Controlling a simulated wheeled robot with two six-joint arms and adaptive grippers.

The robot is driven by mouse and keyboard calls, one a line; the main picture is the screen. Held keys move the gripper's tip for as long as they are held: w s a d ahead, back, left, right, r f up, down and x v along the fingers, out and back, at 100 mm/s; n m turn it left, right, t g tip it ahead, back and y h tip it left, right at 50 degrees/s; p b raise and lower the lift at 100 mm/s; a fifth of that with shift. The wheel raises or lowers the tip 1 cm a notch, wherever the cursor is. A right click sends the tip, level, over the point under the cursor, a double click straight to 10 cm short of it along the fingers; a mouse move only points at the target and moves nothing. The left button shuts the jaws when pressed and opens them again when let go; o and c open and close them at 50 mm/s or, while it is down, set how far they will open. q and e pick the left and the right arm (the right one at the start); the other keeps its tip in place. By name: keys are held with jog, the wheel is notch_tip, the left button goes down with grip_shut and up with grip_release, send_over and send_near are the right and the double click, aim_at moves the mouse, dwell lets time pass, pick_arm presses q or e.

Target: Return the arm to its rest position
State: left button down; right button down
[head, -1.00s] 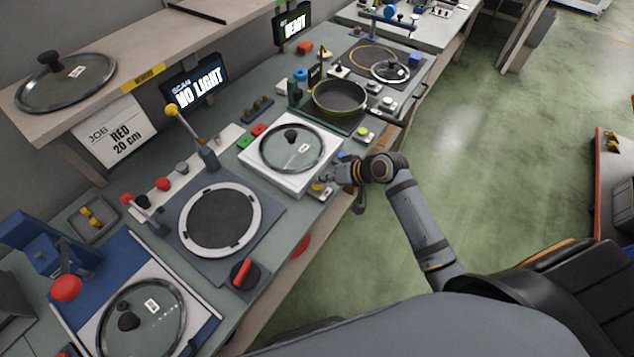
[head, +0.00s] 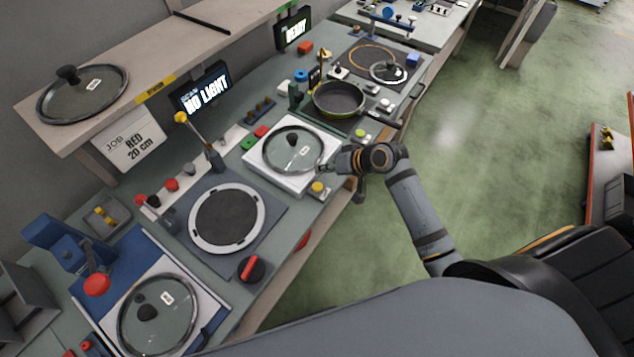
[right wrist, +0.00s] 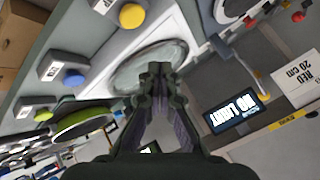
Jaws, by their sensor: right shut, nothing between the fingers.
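My right gripper (head: 326,168) is at the front right edge of the white platform (head: 262,165) that bears a glass lid (head: 293,149) with a black knob. In the right wrist view the gripper (right wrist: 160,70) has its fingertips together, with nothing between them, and the lid (right wrist: 140,75) shows behind them. My right arm reaches in from the lower right over the floor. My left gripper is out of the frames.
A yellow button (head: 317,187) sits close to my right gripper. A green-rimmed pan (head: 340,99) stands farther back. A round dark plate (head: 226,218), a lever with a yellow knob (head: 181,118) and another lid (head: 158,314) are nearer. Open floor (head: 480,170) lies right of the bench.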

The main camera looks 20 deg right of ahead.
jog(key=shift+f, duration=0.1)
jog(key=s+d+n+g+h, duration=0.1)
jog(key=s+d+h, duration=0.3)
jog(key=s, duration=0.5)
jog(key=s+d+g+h, duration=0.2)
jog(key=s+d+h, duration=0.15)
jog(key=s, duration=0.65)
jog(key=s+d+f+g, duration=0.1)
jog(key=s+d+f, duration=0.1)
jog(key=f, duration=1.2)
jog(key=s+d+f, duration=0.1)
jog(key=f, duration=1.4)
jog(key=s+d+f+g, duration=0.1)
jog(key=s+f, duration=1.3)
jog(key=s, duration=0.4)
jog(key=shift+f+b, duration=0.3)
jog(key=shift+b, duration=0.15)
